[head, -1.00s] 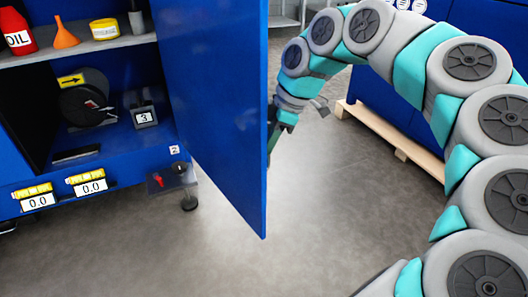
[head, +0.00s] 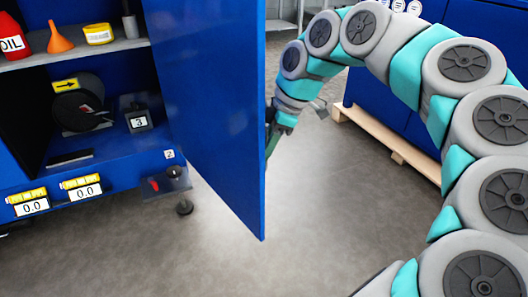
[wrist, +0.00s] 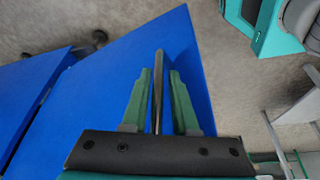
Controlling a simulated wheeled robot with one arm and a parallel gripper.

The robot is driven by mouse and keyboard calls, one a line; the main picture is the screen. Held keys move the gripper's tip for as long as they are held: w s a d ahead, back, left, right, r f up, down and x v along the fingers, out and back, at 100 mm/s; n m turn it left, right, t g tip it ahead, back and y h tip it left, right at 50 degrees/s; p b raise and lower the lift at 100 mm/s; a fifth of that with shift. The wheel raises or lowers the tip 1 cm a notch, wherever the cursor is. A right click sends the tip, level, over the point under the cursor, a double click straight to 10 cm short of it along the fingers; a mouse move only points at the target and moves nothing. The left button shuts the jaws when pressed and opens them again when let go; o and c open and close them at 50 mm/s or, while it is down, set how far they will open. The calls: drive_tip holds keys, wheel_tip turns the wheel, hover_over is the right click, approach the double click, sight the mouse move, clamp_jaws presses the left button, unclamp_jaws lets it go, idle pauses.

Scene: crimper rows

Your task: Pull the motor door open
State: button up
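The motor door (head: 208,110) is a tall blue panel that stands swung wide open from the blue machine cabinet (head: 130,172). In the wrist view the door (wrist: 105,95) fills the middle as a blue surface. A thin grey bar (wrist: 158,85), which looks like the door's handle, stands between the two green fingers of my gripper (wrist: 161,75). The fingers are apart, with a narrow gap on each side of the bar. In the head view my gripper (head: 271,135) is at the door's far side, partly hidden behind its free edge.
The open cabinet shows a black reel (head: 78,108), and a shelf (head: 75,52) with an oil bottle (head: 10,38), an orange funnel (head: 60,38) and a yellow tin (head: 98,34). A wooden pallet (head: 390,148) lies at right. Grey floor (head: 320,220) is clear before the door.

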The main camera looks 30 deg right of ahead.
drive_tip(key=p+v, duration=0.1)
drive_tip(key=v, duration=0.6)
drive_tip(key=shift+d+r, duration=0.2)
drive_tip(key=shift+r, duration=0.15)
drive_tip(key=shift+s, duration=0.1)
